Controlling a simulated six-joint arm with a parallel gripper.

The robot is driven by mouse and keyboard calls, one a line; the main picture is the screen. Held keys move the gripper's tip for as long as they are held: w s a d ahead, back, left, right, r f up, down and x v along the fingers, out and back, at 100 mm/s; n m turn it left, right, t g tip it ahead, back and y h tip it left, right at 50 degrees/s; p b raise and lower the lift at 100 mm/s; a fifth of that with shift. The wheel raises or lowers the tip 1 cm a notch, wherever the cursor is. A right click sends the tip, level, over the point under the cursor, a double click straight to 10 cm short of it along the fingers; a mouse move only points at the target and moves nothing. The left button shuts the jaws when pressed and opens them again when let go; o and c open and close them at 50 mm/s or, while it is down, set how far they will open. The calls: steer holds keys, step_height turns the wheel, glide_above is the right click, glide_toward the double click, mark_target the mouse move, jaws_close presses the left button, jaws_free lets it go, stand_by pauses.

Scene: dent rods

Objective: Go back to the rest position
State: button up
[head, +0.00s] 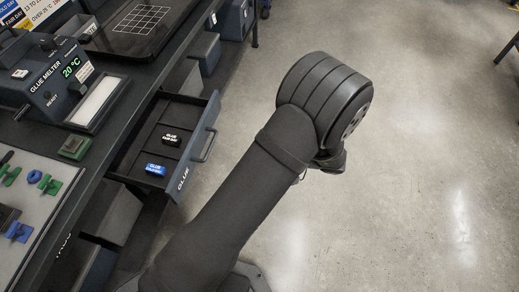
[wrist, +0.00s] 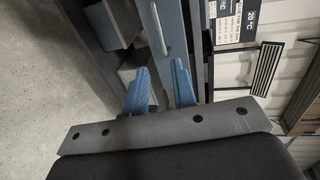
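My gripper (wrist: 161,85) shows in the wrist view as two blue fingers standing apart, with nothing visible between them. Behind the fingers are the bench side and a long grey bar-like edge. In the head view my arm rises over the floor right of the bench, and the gripper is hidden behind the arm.
The glue melter (head: 52,75) reads 20 °C. Green and blue parts lie on a light board (head: 50,200).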

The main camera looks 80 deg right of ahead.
mark_target(211, 145)
steer(key=x, duration=1.7)
steer(key=shift+w, duration=0.25)
steer(key=shift+s, duration=0.1)
steer(key=v, duration=1.7)
steer(key=shift+s, duration=0.15)
